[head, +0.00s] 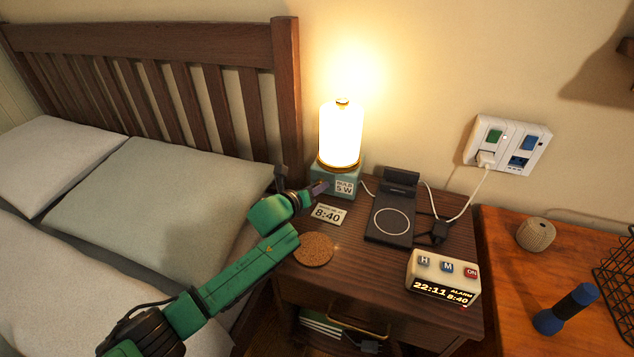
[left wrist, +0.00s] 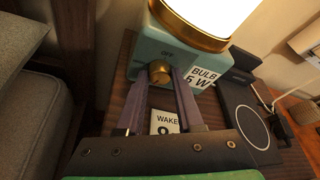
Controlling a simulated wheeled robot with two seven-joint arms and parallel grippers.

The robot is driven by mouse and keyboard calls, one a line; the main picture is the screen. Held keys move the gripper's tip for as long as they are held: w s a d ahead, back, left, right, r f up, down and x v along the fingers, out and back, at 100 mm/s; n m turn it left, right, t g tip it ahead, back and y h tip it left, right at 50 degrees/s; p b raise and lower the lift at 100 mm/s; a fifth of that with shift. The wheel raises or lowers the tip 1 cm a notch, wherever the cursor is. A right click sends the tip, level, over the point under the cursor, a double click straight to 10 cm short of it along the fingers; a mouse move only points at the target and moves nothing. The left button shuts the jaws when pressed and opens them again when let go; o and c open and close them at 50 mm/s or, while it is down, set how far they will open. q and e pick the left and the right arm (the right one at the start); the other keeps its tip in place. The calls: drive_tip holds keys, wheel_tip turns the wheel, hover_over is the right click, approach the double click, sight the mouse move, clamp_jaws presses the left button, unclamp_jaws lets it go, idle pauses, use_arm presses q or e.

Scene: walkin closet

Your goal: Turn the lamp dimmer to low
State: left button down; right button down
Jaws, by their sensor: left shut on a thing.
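The lamp (head: 340,136) glows brightly on the nightstand, with a teal base and a brass ring under its white shade. In the left wrist view its teal base (left wrist: 182,50) carries the word OFF above a brass dimmer knob (left wrist: 159,73). My left gripper (head: 316,188) reaches the front of the base; in the left wrist view its purple fingers (left wrist: 160,78) are closed in on the knob from both sides. The knob's pointer and exact setting cannot be made out. In the head view the gripper hides the knob. My right gripper is not in view.
On the nightstand (head: 345,262) are a WAKE 8:40 card (head: 328,214), a cork coaster (head: 314,249), a black charging stand (head: 390,222) and an alarm clock (head: 443,278). The bed's headboard post (head: 287,95) stands close left of the lamp. A desk (head: 510,245) is at right.

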use_arm(q)
drive_tip(key=shift+a+n+h, duration=0.1)
drive_tip(key=shift+n+h, duration=0.2)
drive_tip(key=shift+n, duration=0.2)
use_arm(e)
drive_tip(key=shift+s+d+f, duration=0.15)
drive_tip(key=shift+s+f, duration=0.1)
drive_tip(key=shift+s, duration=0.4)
use_arm(q)
drive_tip(key=shift+f, duration=0.1)
drive_tip(key=c, duration=0.5)
unclamp_jaws()
drive_tip(key=shift+c, duration=0.2)
